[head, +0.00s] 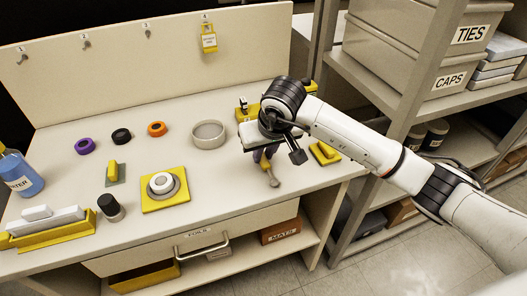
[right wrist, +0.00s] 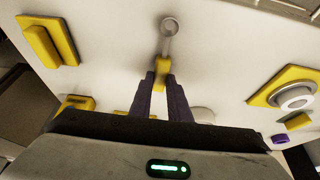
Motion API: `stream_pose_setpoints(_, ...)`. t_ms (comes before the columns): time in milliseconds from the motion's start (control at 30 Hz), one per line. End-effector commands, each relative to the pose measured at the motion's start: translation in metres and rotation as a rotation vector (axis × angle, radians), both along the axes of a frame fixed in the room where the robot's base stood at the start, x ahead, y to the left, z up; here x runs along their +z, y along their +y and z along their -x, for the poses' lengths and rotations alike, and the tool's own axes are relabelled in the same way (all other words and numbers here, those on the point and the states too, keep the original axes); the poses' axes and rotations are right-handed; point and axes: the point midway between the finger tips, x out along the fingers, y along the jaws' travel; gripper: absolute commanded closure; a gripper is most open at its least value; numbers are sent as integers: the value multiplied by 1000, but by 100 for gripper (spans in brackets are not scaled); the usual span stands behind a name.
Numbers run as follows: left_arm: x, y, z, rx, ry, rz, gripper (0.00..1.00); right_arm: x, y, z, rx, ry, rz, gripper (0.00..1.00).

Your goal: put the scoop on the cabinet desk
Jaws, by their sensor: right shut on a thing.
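The scoop has a yellow handle and a small grey round bowl. In the head view its bowl (head: 273,182) hangs below my right gripper (head: 263,156), over the right front part of the white cabinet desk (head: 222,162). In the right wrist view the purple-grey fingers of my right gripper (right wrist: 162,82) are closed on the yellow handle of the scoop (right wrist: 168,28), and the bowl points away from the fingers. I cannot tell whether the bowl touches the desk top. My left gripper is not in view.
A yellow pad with a white ring (head: 163,186) lies left of the scoop; a grey round dish (head: 208,134) stands behind. A yellow block on a pad (head: 325,153) is at the right edge. Shelving (head: 400,110) stands to the right. Bare desk lies between pad and scoop.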

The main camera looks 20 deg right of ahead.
Motion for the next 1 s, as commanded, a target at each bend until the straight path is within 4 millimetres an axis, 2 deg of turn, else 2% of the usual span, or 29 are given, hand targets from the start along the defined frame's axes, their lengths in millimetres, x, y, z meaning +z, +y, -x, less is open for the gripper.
stream_pose_setpoints(233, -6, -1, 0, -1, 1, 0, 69, -5, 0, 0, -1, -1, 0, 100)
stream_pose_setpoints(267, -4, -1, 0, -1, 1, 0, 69, -3, 0, 0, -1, -1, 0, 79)
stream_pose_setpoints(333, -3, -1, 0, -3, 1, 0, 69, -3, 0, 0, -1, 0, 0, 67)
stream_pose_setpoints(367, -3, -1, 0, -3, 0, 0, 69, -3, 0, 0, -1, 0, 0, 65)
stream_pose_setpoints(633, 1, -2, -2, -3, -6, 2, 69, -3, 0, 0, -1, 0, 0, 65)
stream_pose_setpoints(767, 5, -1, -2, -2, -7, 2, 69, 5, 0, 1, 0, -1, 0, 65)
stream_pose_setpoints(1000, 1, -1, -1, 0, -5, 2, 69, 48, -1, 18, 1, -7, 1, 65)
